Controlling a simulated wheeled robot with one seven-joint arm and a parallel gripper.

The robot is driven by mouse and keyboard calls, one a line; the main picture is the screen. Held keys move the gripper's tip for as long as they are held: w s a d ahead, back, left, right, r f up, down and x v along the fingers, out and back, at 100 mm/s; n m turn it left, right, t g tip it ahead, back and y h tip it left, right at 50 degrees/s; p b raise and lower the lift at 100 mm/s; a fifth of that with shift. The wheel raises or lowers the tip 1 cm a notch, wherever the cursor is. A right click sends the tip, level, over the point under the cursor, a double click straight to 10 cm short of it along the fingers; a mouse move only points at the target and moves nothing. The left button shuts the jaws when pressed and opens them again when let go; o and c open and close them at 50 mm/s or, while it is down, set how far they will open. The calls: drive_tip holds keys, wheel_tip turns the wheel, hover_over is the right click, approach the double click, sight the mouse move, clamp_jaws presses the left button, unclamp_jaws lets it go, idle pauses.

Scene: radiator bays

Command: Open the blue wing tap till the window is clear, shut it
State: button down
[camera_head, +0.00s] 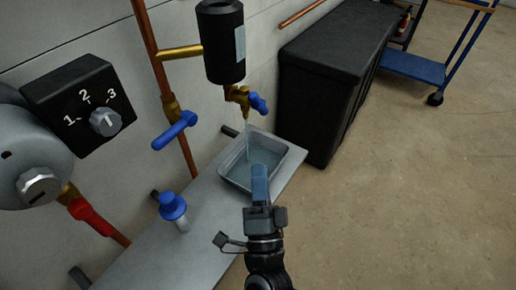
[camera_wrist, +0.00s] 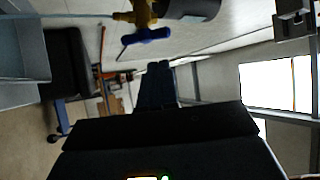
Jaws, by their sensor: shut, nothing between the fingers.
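The blue wing tap (camera_head: 257,103) sits on a brass valve body under a black cylinder (camera_head: 222,50). A thin stream of water falls from its spout into a grey tray (camera_head: 287,165) that holds some water. A pale strip, seemingly the window (camera_head: 240,42), shows on the cylinder's right side; I cannot make out its contents. My gripper (camera_head: 260,172) is shut and empty, in front of the tray in the picture, below and apart from the tap. In the wrist view the wing tap (camera_wrist: 146,35) is at the top, beyond my shut fingers (camera_wrist: 157,84).
A blue lever (camera_head: 175,130) on a copper pipe, a blue-capped fitting (camera_head: 173,206) and a red handle (camera_head: 90,216) are to the left. A black numbered dial box (camera_head: 80,95) is on the wall. A black chest (camera_head: 325,80) stands behind.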

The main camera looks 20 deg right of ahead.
sight(256, 102)
drive_tip(key=p+x, duration=0.2)
drive_tip(key=x, duration=1.1)
drive_tip(key=shift+w, duration=0.1)
drive_tip(key=shift+w+d+r, duration=0.3)
drive_tip(key=shift+w+r, duration=0.1)
drive_tip(key=shift+r, duration=0.3)
